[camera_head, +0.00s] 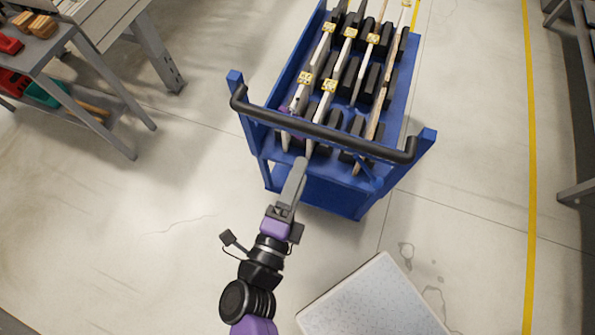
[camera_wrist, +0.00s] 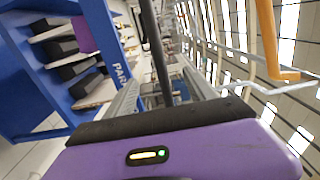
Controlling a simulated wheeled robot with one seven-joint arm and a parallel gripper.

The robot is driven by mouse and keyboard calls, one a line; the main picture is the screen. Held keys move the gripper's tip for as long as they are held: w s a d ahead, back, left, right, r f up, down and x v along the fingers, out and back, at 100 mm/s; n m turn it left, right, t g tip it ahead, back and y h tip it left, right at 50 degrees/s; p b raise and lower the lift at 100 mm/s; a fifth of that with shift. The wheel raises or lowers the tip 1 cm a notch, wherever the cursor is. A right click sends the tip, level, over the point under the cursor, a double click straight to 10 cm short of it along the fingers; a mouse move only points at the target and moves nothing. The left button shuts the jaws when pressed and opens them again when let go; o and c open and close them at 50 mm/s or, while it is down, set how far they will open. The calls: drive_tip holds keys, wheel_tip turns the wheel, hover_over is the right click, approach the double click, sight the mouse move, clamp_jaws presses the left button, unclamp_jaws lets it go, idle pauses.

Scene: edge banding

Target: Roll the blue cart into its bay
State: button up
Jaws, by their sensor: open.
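The blue cart (camera_head: 315,190) stands on the floor ahead of my arm, with a black handle bar (camera_head: 325,130) across its near end. It carries several pale boards between black blocks. My gripper (camera_head: 300,165) is at the near end of the cart, just on the near side of the handle bar in the picture. In the wrist view the blue cart (camera_wrist: 95,50) is tilted at left, and a dark bar (camera_wrist: 155,50) runs close to the gripper. No bay is clearly marked.
A grey workbench (camera_head: 75,45) with red and teal tools stands at upper left. A yellow floor line (camera_head: 532,180) runs along the right, with a grey rack (camera_head: 575,195) beyond it. A pale speckled slab (camera_head: 375,305) is at the bottom. Floor left of the cart is clear.

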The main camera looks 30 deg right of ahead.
sight(318, 128)
drive_tip(key=shift+p+x, duration=0.65)
drive_tip(key=shift+x, duration=5.55)
drive_tip(key=shift+c, duration=0.4)
clamp_jaws()
